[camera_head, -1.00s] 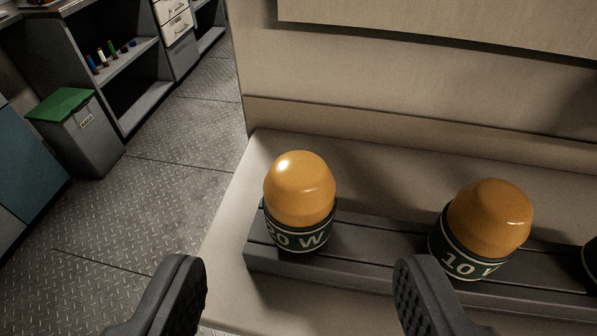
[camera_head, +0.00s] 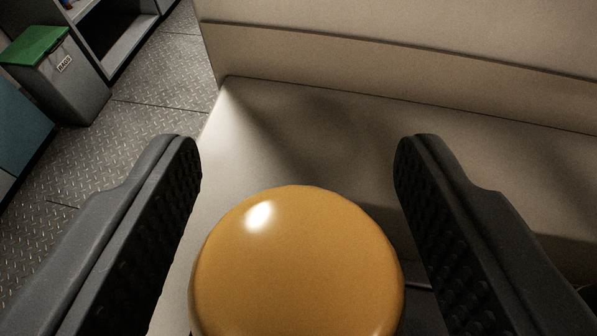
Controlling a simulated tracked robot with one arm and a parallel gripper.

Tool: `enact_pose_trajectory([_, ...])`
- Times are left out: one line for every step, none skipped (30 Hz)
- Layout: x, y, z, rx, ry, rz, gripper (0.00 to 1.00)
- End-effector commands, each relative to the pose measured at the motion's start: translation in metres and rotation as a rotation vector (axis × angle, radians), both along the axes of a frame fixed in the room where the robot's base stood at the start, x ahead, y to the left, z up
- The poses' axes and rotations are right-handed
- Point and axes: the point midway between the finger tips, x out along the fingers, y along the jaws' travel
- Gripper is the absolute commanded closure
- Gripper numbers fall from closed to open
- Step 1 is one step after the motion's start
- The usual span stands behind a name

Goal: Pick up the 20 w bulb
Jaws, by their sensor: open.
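One bulb with a glossy orange dome, the 20 W bulb (camera_head: 297,268), fills the lower middle of the view. Its dark labelled base is almost wholly hidden below the dome, and its lettering does not show now. My gripper (camera_head: 298,150) is open, with one dark ridged finger to the left of the dome and one to the right. The dome sits between the fingers, and I see no grip on it. A small gap shows at the left finger; the right side is close.
The bulb stands by a pale ledge (camera_head: 300,125) with a pale wall panel (camera_head: 400,50) behind it. A grey bin with a green lid (camera_head: 70,85) stands on the metal floor at the far left, near a shelf unit (camera_head: 110,40).

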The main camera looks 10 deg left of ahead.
Motion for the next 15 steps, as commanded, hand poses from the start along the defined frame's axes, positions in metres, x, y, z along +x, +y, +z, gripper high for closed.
enact_pose_trajectory([0.0019, 0.0003, -0.0004, 0.0, -0.001, 0.0, 0.45])
enact_pose_trajectory([0.0023, 0.0003, -0.0005, 0.0, -0.001, 0.0, 0.45])
enact_pose_trajectory([0.0024, 0.0003, -0.0007, 0.0, -0.001, 0.0, 0.45])
enact_pose_trajectory([0.0023, 0.0004, -0.0006, 0.0, -0.001, 0.0, 0.45])
enact_pose_trajectory([0.0022, 0.0004, -0.0006, 0.0, -0.001, 0.0, 0.45])
enact_pose_trajectory([0.0022, 0.0004, -0.0006, 0.0, -0.001, 0.0, 0.45])
enact_pose_trajectory([0.0021, 0.0005, -0.0007, 0.0, -0.001, 0.0, 0.45])
enact_pose_trajectory([0.0021, 0.0005, -0.0007, 0.0, -0.001, 0.0, 0.51])
enact_pose_trajectory([0.0021, 0.0006, -0.0008, 0.0, 0.0, 0.0, 0.62])
enact_pose_trajectory([0.002, 0.0007, -0.0009, 0.0, 0.0, 0.0, 0.7])
enact_pose_trajectory([0.002, 0.0007, -0.0009, 0.0, 0.0, 0.0, 0.78])
enact_pose_trajectory([0.002, 0.0007, -0.001, 0.0, 0.0, 0.001, 0.9])
enact_pose_trajectory([0.002, 0.0007, -0.001, 0.0, 0.0, 0.001, 0.93])
enact_pose_trajectory([0.002, 0.0007, -0.001, 0.0, 0.0, 0.0, 0.93])
enact_pose_trajectory([0.002, 0.0008, -0.001, 0.0, 0.0, 0.001, 0.93])
